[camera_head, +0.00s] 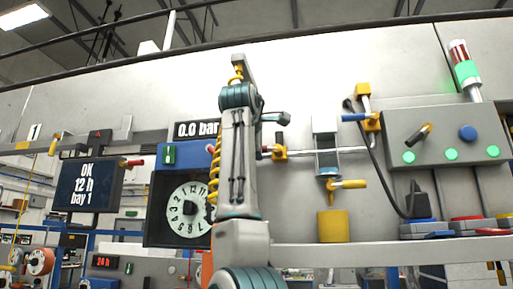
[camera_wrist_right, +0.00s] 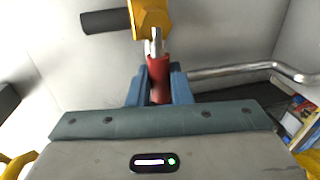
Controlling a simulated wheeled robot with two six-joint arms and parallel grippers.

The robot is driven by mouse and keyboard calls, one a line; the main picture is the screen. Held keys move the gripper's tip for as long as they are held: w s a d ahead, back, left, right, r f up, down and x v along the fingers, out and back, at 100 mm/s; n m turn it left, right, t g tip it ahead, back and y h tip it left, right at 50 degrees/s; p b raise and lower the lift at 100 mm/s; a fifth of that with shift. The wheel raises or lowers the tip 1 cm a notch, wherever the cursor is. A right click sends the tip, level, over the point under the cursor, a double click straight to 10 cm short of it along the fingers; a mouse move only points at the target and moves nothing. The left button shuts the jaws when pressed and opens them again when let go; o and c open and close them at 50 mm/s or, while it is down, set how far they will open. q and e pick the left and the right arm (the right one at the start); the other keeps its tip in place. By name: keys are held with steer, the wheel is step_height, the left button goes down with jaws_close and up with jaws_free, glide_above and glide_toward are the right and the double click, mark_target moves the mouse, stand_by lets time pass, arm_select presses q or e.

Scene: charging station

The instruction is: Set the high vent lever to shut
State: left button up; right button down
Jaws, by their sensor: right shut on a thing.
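In the right wrist view, my right gripper (camera_wrist_right: 160,78) is shut on a red lever handle (camera_wrist_right: 159,88), with its blue fingers on either side. The handle joins a short metal stem below a yellow valve body (camera_wrist_right: 150,17), partly cut off at the top. A black cylinder sticks out left of that body. In the head view, a yellow fitting (camera_head: 280,153) with a red end sits just right of my arm. My right gripper is hidden behind the arm there, so I cannot tell its exact contact. My left gripper is not in view.
A 0.0 bar display (camera_head: 196,130) and a round dial (camera_head: 190,209) are left of my arm. To the right are a yellow lever (camera_head: 348,184), a blue-handled valve (camera_head: 356,117) and a grey control box (camera_head: 442,137) with green lights. Pipes run along the wall.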

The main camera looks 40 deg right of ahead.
steer(key=c, duration=1.7)
jaws_free()
steer(key=shift+d, duration=0.1)
steer(key=o, duration=0.3)
steer(key=shift+d, duration=0.15)
steer(key=shift+o, duration=0.2)
steer(key=shift+w+d+f, duration=0.2)
steer(key=shift+w+d, duration=0.05)
steer(key=shift+d, duration=0.1)
steer(key=b+v, duration=0.3)
steer(key=v, duration=0.7)
steer(key=shift+s+a+b, duration=0.25)
steer(key=shift+a+b, duration=0.05)
steer(key=shift+b, duration=0.05)
steer(key=shift+w+r, duration=0.1)
